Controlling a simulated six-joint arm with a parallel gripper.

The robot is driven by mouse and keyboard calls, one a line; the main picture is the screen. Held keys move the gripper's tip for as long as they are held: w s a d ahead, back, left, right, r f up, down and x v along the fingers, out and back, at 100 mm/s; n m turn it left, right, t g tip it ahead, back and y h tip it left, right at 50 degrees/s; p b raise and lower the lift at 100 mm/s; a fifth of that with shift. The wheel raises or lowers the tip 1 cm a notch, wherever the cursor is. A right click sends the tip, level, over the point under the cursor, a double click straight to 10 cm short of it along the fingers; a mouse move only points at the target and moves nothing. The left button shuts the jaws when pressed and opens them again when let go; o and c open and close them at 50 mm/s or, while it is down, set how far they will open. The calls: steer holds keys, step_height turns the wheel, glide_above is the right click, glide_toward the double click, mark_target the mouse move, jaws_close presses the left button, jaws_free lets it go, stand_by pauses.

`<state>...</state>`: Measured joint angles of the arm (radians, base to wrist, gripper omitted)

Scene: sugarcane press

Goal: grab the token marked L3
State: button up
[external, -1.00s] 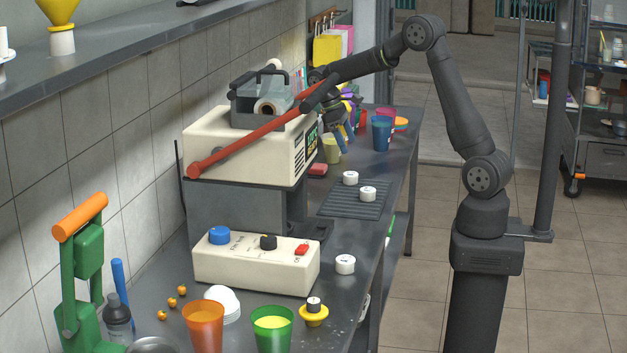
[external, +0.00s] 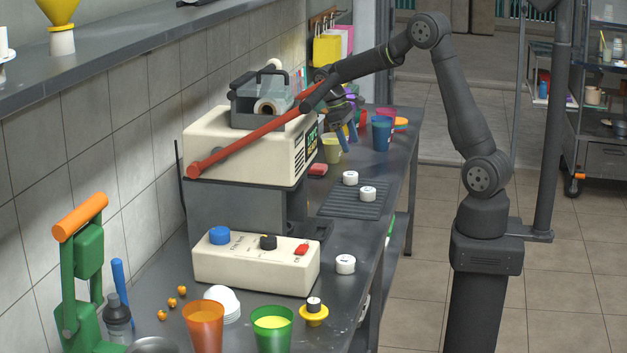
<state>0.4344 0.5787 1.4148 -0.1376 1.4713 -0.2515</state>
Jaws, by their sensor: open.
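Several white round tokens show, and I cannot read the marks on their tops, so I cannot tell which is L3. Two stand on the dark ribbed mat (external: 335,205): a rear token (external: 350,178) and a front token (external: 368,193). A third token (external: 345,264) stands on the bench right of the control box. My gripper (external: 347,140) is open, pointing down above the bench behind the mat, apart from the tokens.
The cream press (external: 240,150) with its long red lever (external: 250,145) stands left of my gripper. A yellow-green cup (external: 331,148) and a blue cup (external: 382,133) stand close by. The control box (external: 255,270) is in front. The bench's right edge lies near the mat.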

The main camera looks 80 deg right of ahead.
steer(key=s+m+t, duration=0.3)
steer(key=s+m, duration=0.2)
steer(key=m, duration=0.4)
steer(key=m+t, duration=0.1)
steer(key=m, duration=0.2)
glide_above(368, 189)
step_height(368, 189, down, 11)
steer(key=shift+a+r, duration=0.1)
steer(key=shift+a, duration=0.05)
steer(key=shift+f, duration=2.95)
steer(key=c, duration=1.1)
steer(key=shift+o, duration=0.2)
steer(key=shift+r, duration=0.1)
